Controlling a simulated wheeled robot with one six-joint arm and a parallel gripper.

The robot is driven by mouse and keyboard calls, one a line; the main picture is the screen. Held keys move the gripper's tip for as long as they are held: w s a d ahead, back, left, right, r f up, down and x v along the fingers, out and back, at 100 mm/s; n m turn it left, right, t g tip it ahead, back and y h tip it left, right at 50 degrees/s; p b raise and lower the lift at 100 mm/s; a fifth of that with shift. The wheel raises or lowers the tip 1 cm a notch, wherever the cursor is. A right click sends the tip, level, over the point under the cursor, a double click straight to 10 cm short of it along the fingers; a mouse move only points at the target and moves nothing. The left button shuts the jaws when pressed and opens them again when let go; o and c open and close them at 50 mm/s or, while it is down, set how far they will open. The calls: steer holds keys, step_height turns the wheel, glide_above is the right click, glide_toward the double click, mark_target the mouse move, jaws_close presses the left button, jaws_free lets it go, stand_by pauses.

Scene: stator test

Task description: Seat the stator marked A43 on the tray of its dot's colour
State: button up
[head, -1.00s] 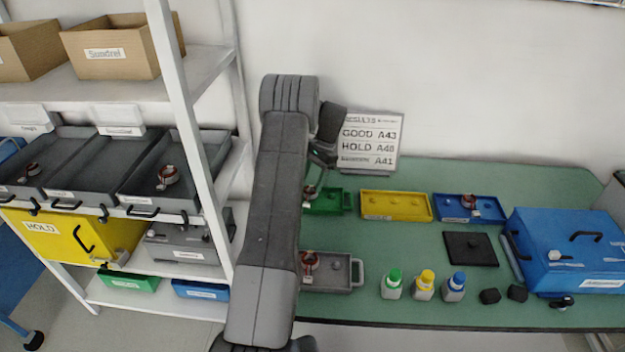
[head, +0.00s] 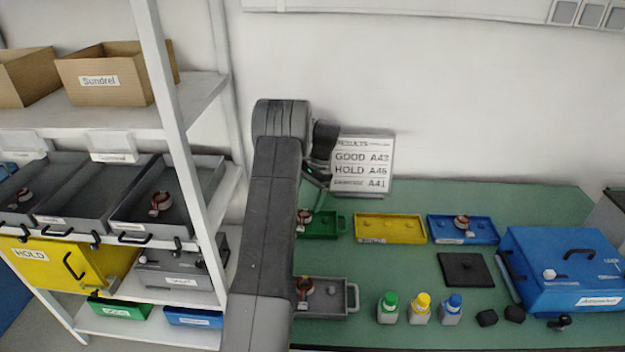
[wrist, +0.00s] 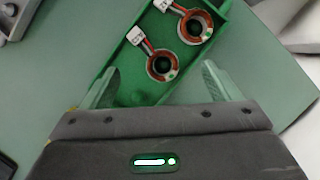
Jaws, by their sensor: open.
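In the wrist view my gripper (wrist: 160,72) is open over the green tray (wrist: 128,82). A lower stator (wrist: 162,68), a copper ring with red leads, a white tag and a green dot, lies between the fingertips, clear of both fingers. An upper stator (wrist: 195,27), also green-dotted, lies beside it in the tray. Their tags are turned and too small to read surely. In the head view my arm hides part of the green tray (head: 325,234). The results board (head: 361,164) reads GOOD A43, HOLD A46 and a third line with A41.
The yellow tray (head: 390,241) has no stator. The blue tray (head: 463,241) and the grey tray (head: 328,311) each hold one. Three bottles (head: 420,308), a black pad (head: 466,269) and a blue case (head: 560,270) stand on the table. Shelving (head: 175,110) is left.

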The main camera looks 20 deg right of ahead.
steer(key=b+v, duration=0.1)
steer(key=v, duration=1.1)
steer(key=shift+r, duration=0.3)
